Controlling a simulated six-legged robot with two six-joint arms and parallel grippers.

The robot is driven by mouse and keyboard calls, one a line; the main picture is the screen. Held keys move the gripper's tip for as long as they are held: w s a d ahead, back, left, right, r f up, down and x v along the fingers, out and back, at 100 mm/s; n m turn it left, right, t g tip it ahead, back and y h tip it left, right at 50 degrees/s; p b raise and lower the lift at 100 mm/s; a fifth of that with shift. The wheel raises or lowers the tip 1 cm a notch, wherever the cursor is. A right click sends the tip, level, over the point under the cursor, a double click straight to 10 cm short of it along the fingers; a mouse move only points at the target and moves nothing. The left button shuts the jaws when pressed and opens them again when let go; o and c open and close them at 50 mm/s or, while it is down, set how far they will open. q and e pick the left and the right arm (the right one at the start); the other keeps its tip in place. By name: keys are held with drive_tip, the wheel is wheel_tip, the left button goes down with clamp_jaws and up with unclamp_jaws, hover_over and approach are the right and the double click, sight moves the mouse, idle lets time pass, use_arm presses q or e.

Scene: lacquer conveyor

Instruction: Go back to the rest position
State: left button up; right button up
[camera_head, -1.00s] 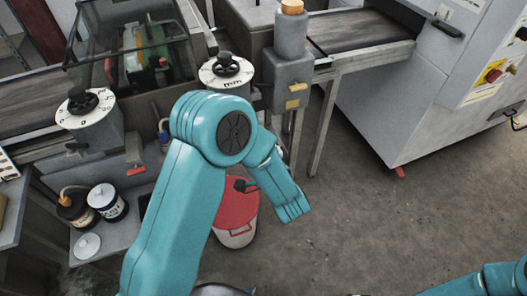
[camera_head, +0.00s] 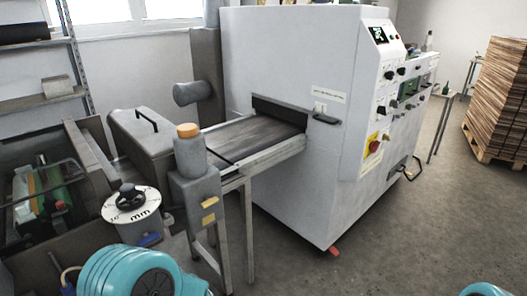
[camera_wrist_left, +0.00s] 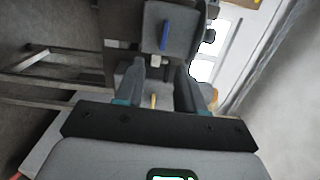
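The task names no object, only my own arms. In the head view, a teal joint of my left arm shows at the bottom left, and its gripper is out of that picture. In the left wrist view, the two dark fingers of my left gripper (camera_wrist_left: 160,82) stand apart with nothing held between them. Past them is a grey machine part with a blue lever (camera_wrist_left: 165,35). In the head view, only a small teal piece of my right arm shows at the bottom right edge. My right gripper is not seen.
A large white machine (camera_head: 290,130) with a control panel stands in the middle, fed by a conveyor (camera_head: 255,137). Stacked boards (camera_head: 500,95) are far right. Floor (camera_head: 410,240) is clear at right.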

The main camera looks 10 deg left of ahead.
use_arm(q)
drive_tip(key=s+a+f+g+h, duration=0.1)
drive_tip(key=a+f+h, duration=0.15)
drive_tip(key=f, duration=0.45)
drive_tip(key=s+a+f+g+h, duration=0.1)
drive_tip(key=a+f+h, duration=0.15)
drive_tip(key=f, duration=0.35)
drive_tip(key=s+d+f+n+g+h, duration=0.1)
drive_tip(key=s+d+f+h, duration=0.15)
drive_tip(key=f, duration=0.25)
drive_tip(key=s+d+f+n+h, duration=0.1)
drive_tip(key=d+f+n+h, duration=0.15)
drive_tip(key=f, duration=0.25)
drive_tip(key=s+d+f+n+g+h, duration=0.3)
drive_tip(key=s+d+n+g+h, duration=0.3)
drive_tip(key=s+d, duration=0.5)
drive_tip(key=s+g+h, duration=0.1)
drive_tip(key=s+h, duration=0.1)
drive_tip(key=s, duration=0.1)
drive_tip(key=shift+d+f+g, duration=0.2)
drive_tip(key=shift+d+g, duration=0.1)
drive_tip(key=shift+d, duration=0.1)
drive_tip(key=shift+n, duration=0.25)
